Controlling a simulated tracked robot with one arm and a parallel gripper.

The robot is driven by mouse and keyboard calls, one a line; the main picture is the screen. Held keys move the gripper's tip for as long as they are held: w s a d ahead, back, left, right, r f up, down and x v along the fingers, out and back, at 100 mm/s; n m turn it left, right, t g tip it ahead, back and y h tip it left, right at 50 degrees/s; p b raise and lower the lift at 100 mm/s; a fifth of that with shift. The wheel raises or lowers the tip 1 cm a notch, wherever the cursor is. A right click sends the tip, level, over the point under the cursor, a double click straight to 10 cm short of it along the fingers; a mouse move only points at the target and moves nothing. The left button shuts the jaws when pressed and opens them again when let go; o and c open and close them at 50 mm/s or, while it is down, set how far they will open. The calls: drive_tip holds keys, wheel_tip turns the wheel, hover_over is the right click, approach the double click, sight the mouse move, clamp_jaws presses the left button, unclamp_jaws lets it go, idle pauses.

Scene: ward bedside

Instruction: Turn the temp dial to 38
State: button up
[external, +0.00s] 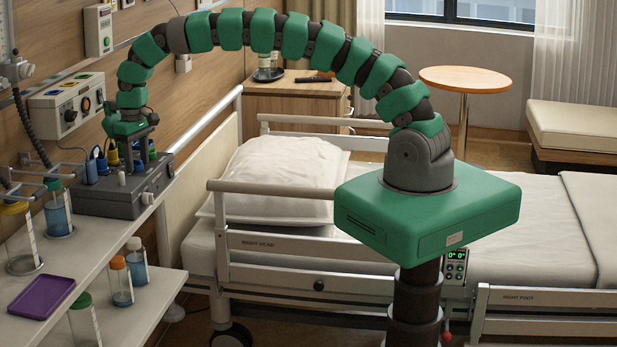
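A dark grey box unit (105,207) stands on the shelf at the left, with colored plugs or caps in its top. A small pale knob (147,198) shows on its front, and a small whitish peg (122,178) stands on its top. No temp marking or number 38 is legible, so I cannot tell which control is the temp dial. A wall panel (60,102) behind the unit has round dark knobs (70,115). My gripper (140,160) points down over the unit's top. Its fingers are small and dark here, and I cannot tell whether they touch anything.
On the shelves are a purple tray (42,297), a blue-liquid beaker (58,215) and capped bottles (121,282). The bed with its rail (275,190) and pillow (280,165) is right of the unit. A bedside cabinet (290,100) stands behind.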

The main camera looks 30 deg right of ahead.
drive_tip(key=shift+r, duration=0.1)
wheel_tip(320, 180, up, 14)
drive_tip(key=shift+f+b, duration=0.2)
drive_tip(key=shift+b, duration=0.15)
idle(0.4)
idle(0.4)
